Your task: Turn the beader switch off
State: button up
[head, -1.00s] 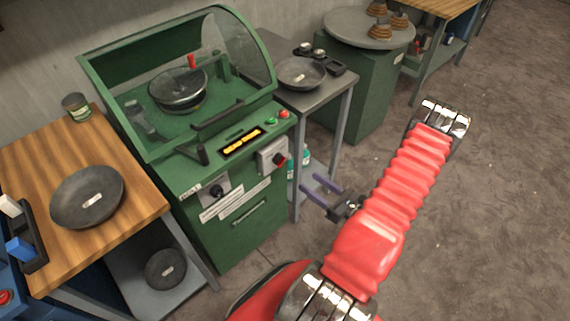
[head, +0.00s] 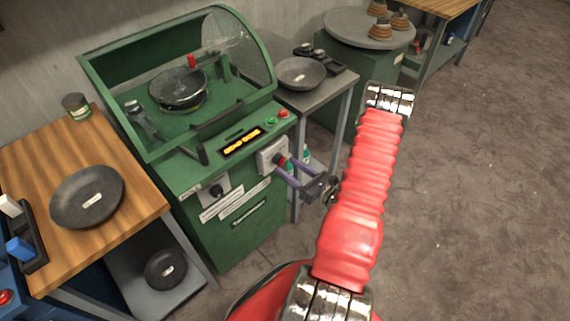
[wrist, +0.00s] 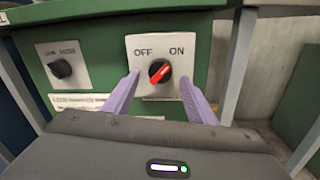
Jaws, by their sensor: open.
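The beader switch is a black rotary knob with a red bar (wrist: 160,72) on a white plate marked OFF at left and ON at right. The red bar slants, its upper end toward ON. In the head view, the switch plate (head: 268,156) is on the green machine's front. My gripper (wrist: 159,79) is open, with one purple finger on each side of the knob and gaps visible between. In the head view, my gripper (head: 286,167) reaches the switch from the right and partly covers it. I cannot tell whether the fingertips reach past the knob's face.
Left of the switch is another black knob (wrist: 61,68) on its own plate. Green and red buttons (head: 277,117) sit above on the machine (head: 245,215). A grey side table (head: 345,85) with a bowl stands right of it. The floor at right is clear.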

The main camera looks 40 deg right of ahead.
aim_at(280, 160)
jog(key=shift+w+a, duration=0.15)
jog(key=shift+w, duration=1.15)
jog(key=shift+c, duration=0.6)
jog(key=c, duration=0.9)
